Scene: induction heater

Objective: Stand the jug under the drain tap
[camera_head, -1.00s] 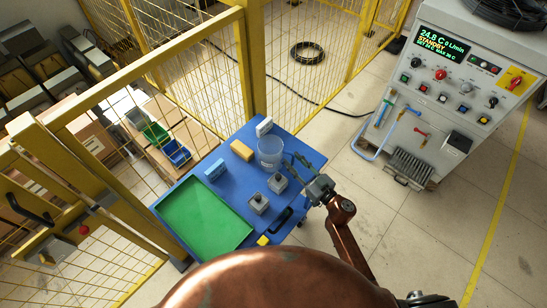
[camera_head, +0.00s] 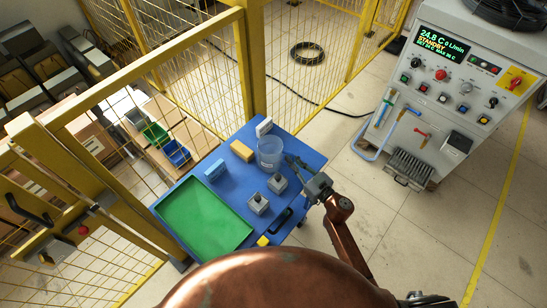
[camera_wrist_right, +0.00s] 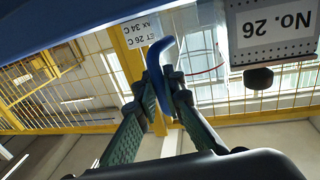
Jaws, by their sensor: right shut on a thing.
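The clear jug (camera_head: 269,153) stands upright on the blue table, toward its far right side. My right gripper (camera_head: 290,162) reaches it from the right. In the right wrist view the gripper (camera_wrist_right: 160,88) is shut on a curved blue piece (camera_wrist_right: 132,72), which looks like the jug's handle. The rest of the jug is hard to make out there. The grey machine at the right carries blue-handled fittings (camera_head: 411,111) and a red-handled one (camera_head: 421,132) above a grille; I cannot tell which is the drain tap. My left gripper is not in view.
The blue table (camera_head: 298,150) also holds a green tray (camera_head: 204,222), a yellow block (camera_head: 242,150), a blue block (camera_head: 215,170), a white block (camera_head: 264,127) and grey blocks (camera_head: 258,204). A yellow mesh fence (camera_head: 250,70) stands behind. Floor between table and machine is clear.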

